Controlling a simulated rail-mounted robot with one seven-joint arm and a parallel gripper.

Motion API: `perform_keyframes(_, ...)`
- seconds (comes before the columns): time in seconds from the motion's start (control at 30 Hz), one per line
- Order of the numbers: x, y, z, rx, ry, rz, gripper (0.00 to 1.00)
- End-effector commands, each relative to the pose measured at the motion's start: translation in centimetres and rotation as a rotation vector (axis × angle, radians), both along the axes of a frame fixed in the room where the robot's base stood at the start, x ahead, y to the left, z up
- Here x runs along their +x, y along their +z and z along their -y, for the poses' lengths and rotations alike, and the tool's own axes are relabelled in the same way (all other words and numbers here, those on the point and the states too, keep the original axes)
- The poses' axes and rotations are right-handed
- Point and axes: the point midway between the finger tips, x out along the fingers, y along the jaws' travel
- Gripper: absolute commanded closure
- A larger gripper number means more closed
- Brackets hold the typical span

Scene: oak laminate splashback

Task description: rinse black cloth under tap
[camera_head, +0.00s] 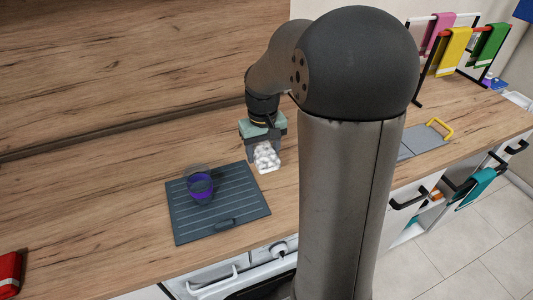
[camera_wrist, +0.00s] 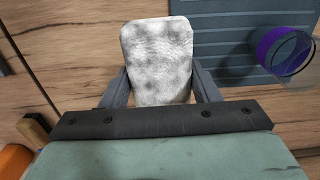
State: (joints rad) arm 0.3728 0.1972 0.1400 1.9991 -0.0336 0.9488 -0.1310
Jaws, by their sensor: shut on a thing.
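My gripper (camera_wrist: 162,84) is shut on a white and grey mottled, rounded rectangular pad (camera_wrist: 157,50), with one finger on each side of it. In the head view, my gripper (camera_head: 263,150) holds this pad (camera_head: 267,158) above the wooden worktop, just right of a dark ribbed board. I cannot tell whether the pad is a cloth or a sponge. No black cloth and no tap can be made out in either view. My own arm hides part of the worktop in the head view.
The dark ribbed board (camera_head: 238,189) bears a clear cup with purple in it (camera_head: 201,187). A red item (camera_head: 9,272) lies at far left. Pink, yellow (camera_head: 454,52) and green cloths hang on a rack at back right. A teal cloth (camera_head: 477,185) hangs below the worktop edge.

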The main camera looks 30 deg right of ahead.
Motion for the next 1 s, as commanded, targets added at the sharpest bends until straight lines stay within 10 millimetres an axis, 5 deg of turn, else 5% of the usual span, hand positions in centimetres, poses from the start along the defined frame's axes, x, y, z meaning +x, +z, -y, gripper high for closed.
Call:
perform_keyframes(0.4, 5.4, -6.0, 4.4, 0.001, -0.001, -0.001, 0.66)
perform_keyframes(1.0, 6.2, -10.3, 5.0, 0.0, 0.0, 0.002, 0.66)
